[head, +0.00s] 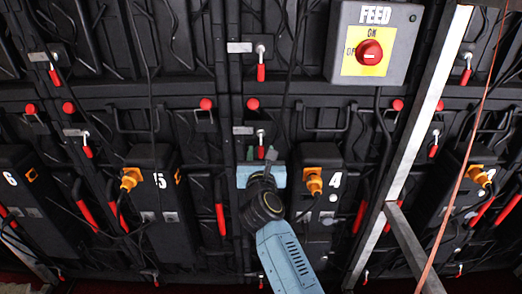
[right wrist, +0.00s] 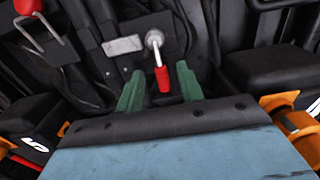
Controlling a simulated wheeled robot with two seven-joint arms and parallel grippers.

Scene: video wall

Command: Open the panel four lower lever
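Panel four is a black box marked "4" (head: 335,180) at the centre right of the head view. A lever with a silver pivot and red handle (head: 261,136) hangs down just left of it. In the right wrist view the lever's red handle (right wrist: 162,80) points down. My right gripper (head: 261,154) is directly below the lever in the head view. In the right wrist view its two green fingers (right wrist: 160,70) are spread apart, with the handle showing between them. I cannot tell whether they touch it. My left gripper is not in view.
A similar lever (head: 261,68) hangs higher up. A grey FEED box with a red knob (head: 369,52) is at the upper right. Orange connectors (head: 314,184) and black cables flank my gripper. A pale metal strut (head: 428,95) crosses the right side.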

